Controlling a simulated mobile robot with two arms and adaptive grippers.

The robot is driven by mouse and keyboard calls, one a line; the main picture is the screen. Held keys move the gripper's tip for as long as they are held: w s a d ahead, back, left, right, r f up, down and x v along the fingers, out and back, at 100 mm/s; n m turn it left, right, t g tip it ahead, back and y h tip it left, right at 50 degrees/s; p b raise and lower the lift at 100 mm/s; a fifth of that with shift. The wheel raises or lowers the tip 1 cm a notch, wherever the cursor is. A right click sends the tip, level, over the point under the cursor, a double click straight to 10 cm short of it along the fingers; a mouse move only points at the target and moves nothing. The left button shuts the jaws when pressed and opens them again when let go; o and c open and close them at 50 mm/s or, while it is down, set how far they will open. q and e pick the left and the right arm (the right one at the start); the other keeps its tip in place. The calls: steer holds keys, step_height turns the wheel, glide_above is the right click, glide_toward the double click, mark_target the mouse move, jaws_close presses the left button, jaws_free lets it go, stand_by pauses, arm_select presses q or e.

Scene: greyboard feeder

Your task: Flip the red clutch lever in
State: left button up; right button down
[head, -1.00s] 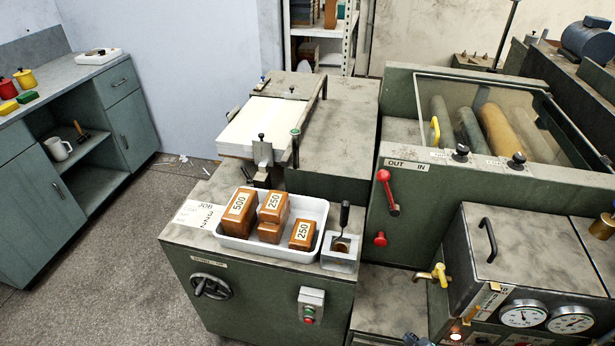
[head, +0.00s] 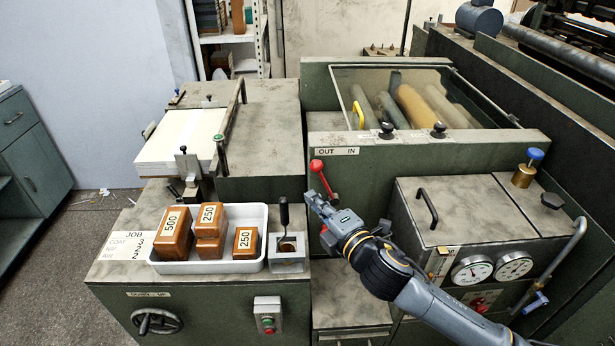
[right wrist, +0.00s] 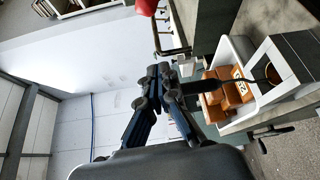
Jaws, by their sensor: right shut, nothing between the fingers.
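The red clutch lever (head: 325,182) is on the green machine's front panel, below the OUT/IN label (head: 337,151). Its red ball knob is up and leans left, under OUT. My right gripper (head: 310,198) is shut and empty, just below and left of the knob, in front of the panel. I cannot tell whether it touches the lever. In the right wrist view the shut fingers (right wrist: 160,76) show at the middle, and the red knob (right wrist: 147,7) is at the top edge, apart from them. The left gripper is not in view.
A white tray (head: 263,262) with wooden weight blocks (head: 171,232) stands left of my gripper, beside a grey holder (head: 287,262) with a dark-handled tool (head: 284,213). The gauge box (head: 465,222) is to the right. A red knob below the lever is partly hidden by my gripper.

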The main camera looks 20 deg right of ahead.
mark_target(326, 184)
steer(key=shift+w, duration=0.15)
steer(key=r+p+x, duration=0.1)
steer(key=p+x, duration=0.1)
steer(key=x, duration=0.8)
steer(key=d, duration=0.4)
steer(key=shift+s+f+p, duration=0.25)
steer(key=shift+s+p, duration=0.15)
steer(key=shift+d, duration=0.1)
